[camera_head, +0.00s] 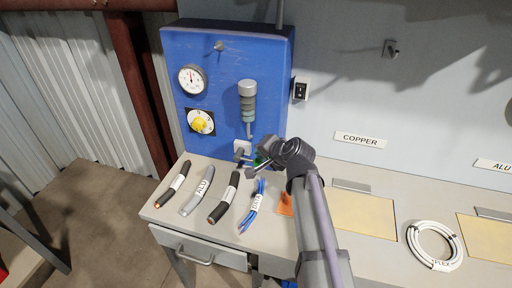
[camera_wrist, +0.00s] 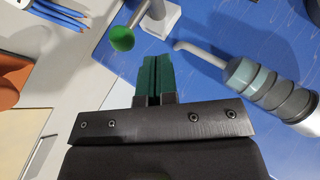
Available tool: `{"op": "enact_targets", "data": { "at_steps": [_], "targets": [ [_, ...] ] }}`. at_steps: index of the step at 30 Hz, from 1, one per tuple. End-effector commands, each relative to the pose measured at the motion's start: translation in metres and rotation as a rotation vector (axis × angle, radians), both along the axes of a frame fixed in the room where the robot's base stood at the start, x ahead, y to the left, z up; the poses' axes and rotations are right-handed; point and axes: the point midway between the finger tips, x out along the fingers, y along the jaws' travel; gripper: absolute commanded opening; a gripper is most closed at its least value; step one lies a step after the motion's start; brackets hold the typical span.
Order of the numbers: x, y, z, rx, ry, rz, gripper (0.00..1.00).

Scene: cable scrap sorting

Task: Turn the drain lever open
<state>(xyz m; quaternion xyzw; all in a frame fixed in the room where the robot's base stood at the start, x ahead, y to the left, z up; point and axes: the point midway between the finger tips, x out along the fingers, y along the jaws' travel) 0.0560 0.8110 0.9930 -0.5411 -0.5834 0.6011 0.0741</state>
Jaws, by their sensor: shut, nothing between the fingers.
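The drain lever shows in the wrist view as a green ball knob (camera_wrist: 122,38) on a short grey stem, joined to a pale block (camera_wrist: 165,18) on the blue panel. My gripper (camera_wrist: 153,58) has dark green fingers shut together with nothing between them. Their tips appear just right of the knob in the wrist view; I cannot tell whether they touch it. In the head view my gripper (camera_head: 262,162) is low in front of the blue panel (camera_head: 235,60), and it largely hides the lever.
A cylindrical filter unit (camera_head: 247,103) with a thin bent outlet tube hangs above the lever. A gauge (camera_head: 192,79) and a yellow knob (camera_head: 200,123) are to its left. Several cable pieces, including a blue bundle (camera_head: 253,207), and an orange item (camera_head: 286,204) lie on the bench.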

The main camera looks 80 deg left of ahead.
Motion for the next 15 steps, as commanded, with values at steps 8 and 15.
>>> {"op": "enact_targets", "data": {
  "at_steps": [8, 15],
  "targets": [
    [0.031, -0.048, 0.027, 0.000, 0.002, -0.002, 0.00],
    [0.035, -0.054, 0.027, 0.001, 0.000, 0.001, 0.00]
  ]
}}
